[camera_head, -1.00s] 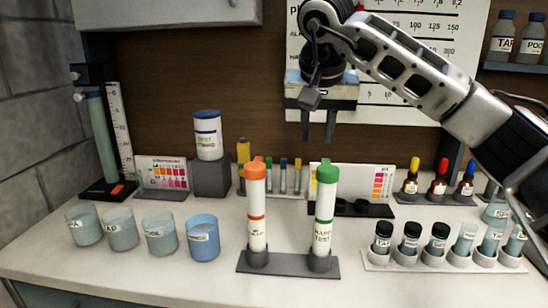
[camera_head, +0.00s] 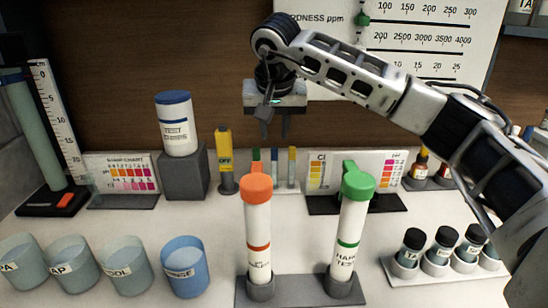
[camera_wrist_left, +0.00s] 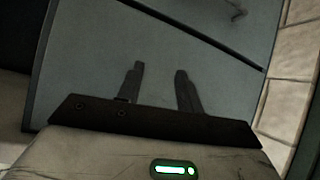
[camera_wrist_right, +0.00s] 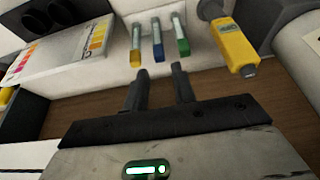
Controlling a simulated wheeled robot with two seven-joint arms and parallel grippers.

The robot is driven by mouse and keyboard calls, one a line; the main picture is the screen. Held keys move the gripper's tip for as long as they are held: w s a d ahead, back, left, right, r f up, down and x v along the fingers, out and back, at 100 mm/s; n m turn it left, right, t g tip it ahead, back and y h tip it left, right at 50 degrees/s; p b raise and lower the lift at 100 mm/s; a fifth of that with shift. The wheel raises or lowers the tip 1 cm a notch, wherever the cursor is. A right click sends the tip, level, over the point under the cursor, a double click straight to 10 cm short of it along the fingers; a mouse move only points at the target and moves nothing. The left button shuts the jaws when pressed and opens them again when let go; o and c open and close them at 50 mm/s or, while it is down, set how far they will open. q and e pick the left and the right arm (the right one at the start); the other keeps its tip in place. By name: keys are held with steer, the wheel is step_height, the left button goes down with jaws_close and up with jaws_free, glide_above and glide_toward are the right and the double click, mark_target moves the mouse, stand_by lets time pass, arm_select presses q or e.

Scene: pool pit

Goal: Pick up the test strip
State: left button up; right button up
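Several thin test strips with coloured ends stand at the back of the counter, behind the two capped tubes; the middle one, blue-ended, is a test strip (camera_head: 274,168). In the right wrist view three strips show: yellow-ended (camera_wrist_right: 136,45), blue-ended (camera_wrist_right: 158,40) and green-ended (camera_wrist_right: 180,35). My right gripper (camera_head: 271,134) is open and empty, pointing down just above the strips. In its wrist view the right gripper (camera_wrist_right: 159,78) has the strips beyond its fingertips, apart from them. My left gripper (camera_wrist_left: 159,72) is open and empty, outside the head view, over a grey panel.
An orange-capped tube (camera_head: 258,225) and a green-capped tube (camera_head: 350,225) stand in front. A yellow meter (camera_head: 225,160) is left of the strips, and a chart stand (camera_head: 325,205) right. A white blue-capped bottle (camera_head: 177,128) tops a grey block. Cups (camera_head: 184,270) line the front left.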

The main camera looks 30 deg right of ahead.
mark_target(274, 149)
steer(key=x, duration=0.6)
steer(key=shift+f+p, duration=0.25)
steer(key=shift+p, duration=0.15)
jaws_close()
